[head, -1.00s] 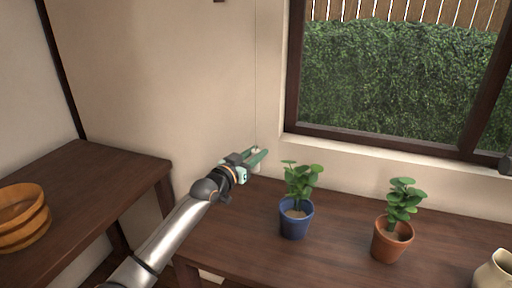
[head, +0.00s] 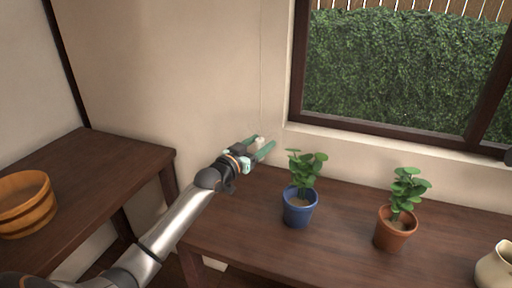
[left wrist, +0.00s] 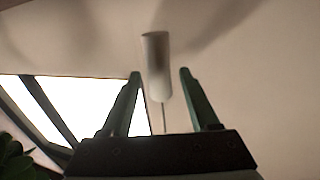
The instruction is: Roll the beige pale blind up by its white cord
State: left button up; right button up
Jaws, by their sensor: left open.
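The white cord (head: 262,75) hangs as a thin line down the wall left of the window. Its white pull (head: 260,144) is at the lower end. My left gripper (head: 266,143) is open, with its green fingers on either side of the pull in the head view. In the left wrist view the white cylindrical pull (left wrist: 157,65) shows between and slightly beyond the open fingers (left wrist: 160,73), with clear gaps at both sides. A thin line runs from it toward the gripper's palm. The beige blind is not in view. My right gripper is not in view.
Below the window (head: 400,75) is a dark wooden table (head: 340,235). On it stand a blue pot (head: 299,207) with a plant, a terracotta pot (head: 394,230) with a plant and a cream jug (head: 496,270). A wooden tub (head: 27,207) sits on the left table (head: 105,165).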

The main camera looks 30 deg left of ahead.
pick_arm(q)
jog(key=s+p, duration=0.1)
jog(key=s, duration=1.1)
jog(key=shift+s+a+p, duration=0.2)
jog(key=shift+s+p, duration=0.05)
jog(key=shift+p, duration=0.1)
